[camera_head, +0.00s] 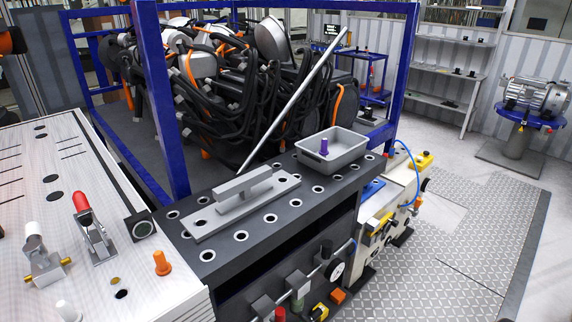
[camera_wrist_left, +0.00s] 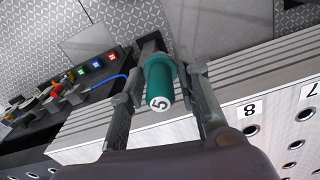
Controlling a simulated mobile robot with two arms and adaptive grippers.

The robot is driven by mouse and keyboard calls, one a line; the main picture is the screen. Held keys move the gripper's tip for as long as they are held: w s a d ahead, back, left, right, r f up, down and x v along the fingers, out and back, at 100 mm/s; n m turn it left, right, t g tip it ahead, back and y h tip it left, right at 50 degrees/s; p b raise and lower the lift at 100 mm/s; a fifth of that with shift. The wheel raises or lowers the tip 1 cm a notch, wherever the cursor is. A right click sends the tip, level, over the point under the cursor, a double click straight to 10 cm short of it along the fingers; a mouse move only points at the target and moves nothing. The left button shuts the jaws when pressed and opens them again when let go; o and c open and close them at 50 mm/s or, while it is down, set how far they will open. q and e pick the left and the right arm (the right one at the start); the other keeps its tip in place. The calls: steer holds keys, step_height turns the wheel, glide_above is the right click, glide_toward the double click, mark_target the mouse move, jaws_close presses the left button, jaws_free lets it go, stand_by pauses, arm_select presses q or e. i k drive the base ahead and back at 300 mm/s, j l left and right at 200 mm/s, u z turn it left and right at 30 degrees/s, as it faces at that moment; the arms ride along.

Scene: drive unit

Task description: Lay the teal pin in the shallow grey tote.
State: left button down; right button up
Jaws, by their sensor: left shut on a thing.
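The teal pin (camera_wrist_left: 161,76) shows in the left wrist view, with a white end face marked 5. My left gripper (camera_wrist_left: 168,68) is shut on it, with a finger on each side, and holds it above the table area. The pin is not seen in the head view. The shallow grey tote (camera_head: 349,159) sits on the dark bench top in the head view, with a purple pin (camera_head: 324,147) upright inside. Neither gripper is clearly visible in the head view, and my right gripper is in neither view.
A grey block with a raised handle (camera_head: 243,193) lies left of the tote. A blue frame post (camera_head: 163,100) and a leaning grey rod (camera_head: 292,103) rise behind the bench. A red-handled clamp (camera_head: 92,225) and orange pin (camera_head: 161,262) stand on the pale table.

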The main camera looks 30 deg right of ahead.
mark_target(340, 152)
steer(key=l+z, duration=0.15)
steer(key=z, duration=0.35)
steer(key=i+l+z, duration=0.1)
steer(key=z, duration=0.35)
steer(key=i+l+z, duration=0.15)
steer(key=z, duration=0.35)
